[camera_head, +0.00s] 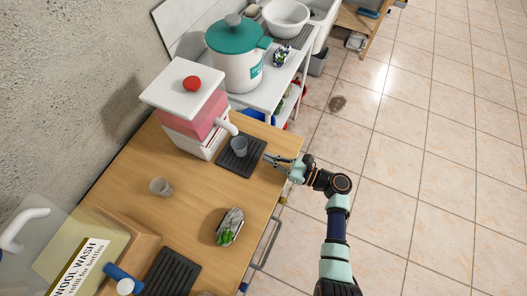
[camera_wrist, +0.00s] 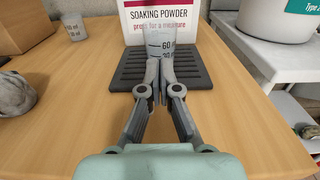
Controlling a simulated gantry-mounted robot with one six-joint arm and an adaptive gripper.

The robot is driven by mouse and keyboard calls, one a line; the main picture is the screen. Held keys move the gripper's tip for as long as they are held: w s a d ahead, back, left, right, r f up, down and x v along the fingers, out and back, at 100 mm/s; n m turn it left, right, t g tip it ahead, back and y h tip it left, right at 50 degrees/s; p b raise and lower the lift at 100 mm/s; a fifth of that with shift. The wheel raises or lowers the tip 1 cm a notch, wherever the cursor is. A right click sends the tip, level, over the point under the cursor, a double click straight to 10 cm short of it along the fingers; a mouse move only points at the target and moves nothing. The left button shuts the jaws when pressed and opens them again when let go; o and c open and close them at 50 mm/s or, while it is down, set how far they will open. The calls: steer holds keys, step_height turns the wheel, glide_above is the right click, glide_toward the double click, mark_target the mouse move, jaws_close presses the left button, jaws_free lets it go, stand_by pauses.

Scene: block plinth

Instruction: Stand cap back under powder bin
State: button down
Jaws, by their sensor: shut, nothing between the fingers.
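The powder bin (camera_head: 190,108) is a white and pink box with a red knob and a white spout (camera_head: 226,128). Its soaking powder label (camera_wrist: 158,14) shows in the wrist view. A small bluish-grey measuring cap (camera_head: 239,144) stands upright on a dark ribbed mat (camera_head: 240,165) in front of the bin, at the spout's end. My gripper (camera_head: 268,160) is shut and empty, low over the mat's near edge. Its fingertips (camera_wrist: 160,76) are in front of the cap; whether they touch it is unclear.
A second clear cup (camera_head: 160,187) stands on the wooden table (camera_head: 190,220) at the left. A wool wash container (camera_head: 75,255) and another dark mat (camera_head: 170,274) are at the lower left. A green-lidded tub (camera_head: 236,65) stands behind.

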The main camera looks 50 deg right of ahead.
steer(key=v, duration=0.8)
